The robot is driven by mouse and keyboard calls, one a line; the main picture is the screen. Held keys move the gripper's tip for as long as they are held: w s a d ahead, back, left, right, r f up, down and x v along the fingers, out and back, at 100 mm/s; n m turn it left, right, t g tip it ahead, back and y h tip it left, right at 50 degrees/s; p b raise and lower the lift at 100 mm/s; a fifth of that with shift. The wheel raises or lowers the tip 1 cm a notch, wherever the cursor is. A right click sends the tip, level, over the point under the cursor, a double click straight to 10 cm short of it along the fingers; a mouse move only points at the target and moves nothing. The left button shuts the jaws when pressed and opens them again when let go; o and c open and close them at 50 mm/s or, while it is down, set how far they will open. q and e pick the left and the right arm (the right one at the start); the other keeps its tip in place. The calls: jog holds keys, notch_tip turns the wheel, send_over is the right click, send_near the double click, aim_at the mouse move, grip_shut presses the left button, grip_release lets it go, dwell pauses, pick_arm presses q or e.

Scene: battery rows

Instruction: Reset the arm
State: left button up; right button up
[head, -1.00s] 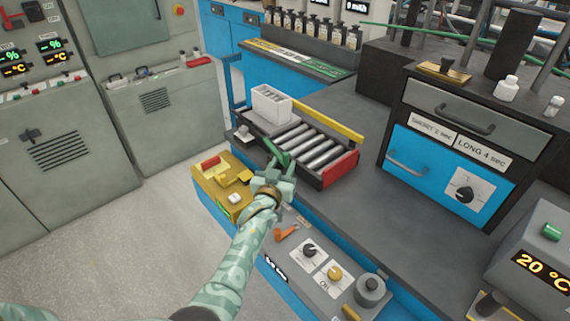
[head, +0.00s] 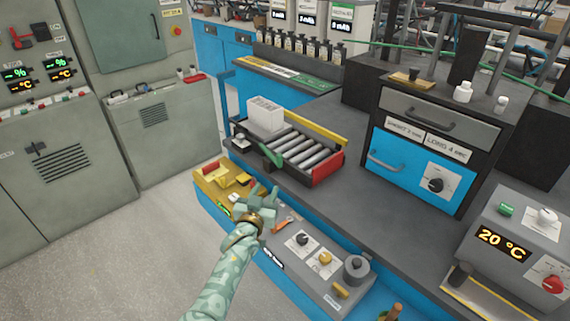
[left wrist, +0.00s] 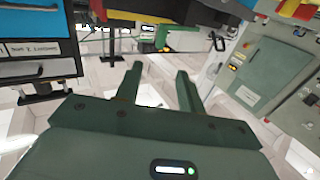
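My left arm comes in from the bottom of the head view, and its pale green gripper (head: 262,196) is over the near edge of the bench, beside the yellow fixture. In the left wrist view the two fingers of this gripper (left wrist: 160,85) stand apart with nothing between them. In the head view it is clear of the roller conveyor (head: 300,150), which lies just beyond it. A white slotted box (head: 265,114) stands at the conveyor's left end. My right gripper does not show.
A yellow fixture (head: 216,178) and a control panel with knobs (head: 310,255) line the bench front. A blue-drawer cabinet (head: 415,165) stands right of the conveyor. A 20 °C heater unit (head: 525,245) is at far right. Bare grey bench top lies between conveyor and cabinet.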

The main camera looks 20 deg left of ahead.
pick_arm(q)
jog(key=shift+s, duration=0.1)
jog(key=s+a+f+m+g+y, duration=0.1)
jog(key=s+a+f+m+g, duration=0.2)
jog(key=s, duration=0.4)
jog(key=s+a+r+m+g+y, duration=0.15)
jog(key=s+g, duration=0.25)
jog(key=s, duration=1.1)
jog(key=s+a+r+m+g+y, duration=0.1)
jog(key=s+r+m+g, duration=0.2)
jog(key=s, duration=1.2)
jog(key=s+d+f+g+h, duration=0.1)
jog(key=s+d+f+g, duration=0.1)
jog(key=f, duration=0.8)
jog(key=s+d+f+g+h, duration=0.1)
jog(key=s+f, duration=0.1)
jog(key=f, duration=0.7)
jog(key=s+d+f+g+h, duration=0.1)
jog(key=s+d+f+g, duration=0.1)
jog(key=f, duration=0.8)
jog(key=s+f+n+g, duration=0.1)
jog(key=s+f, duration=0.5)
jog(key=s, duration=0.3)
jog(key=s+f+n+g+h, duration=0.1)
jog(key=s+f+n, duration=0.1)
jog(key=s+f, duration=0.5)
jog(key=s, duration=0.2)
jog(key=shift+s+a, duration=0.15)
jog(key=shift+s, duration=0.15)
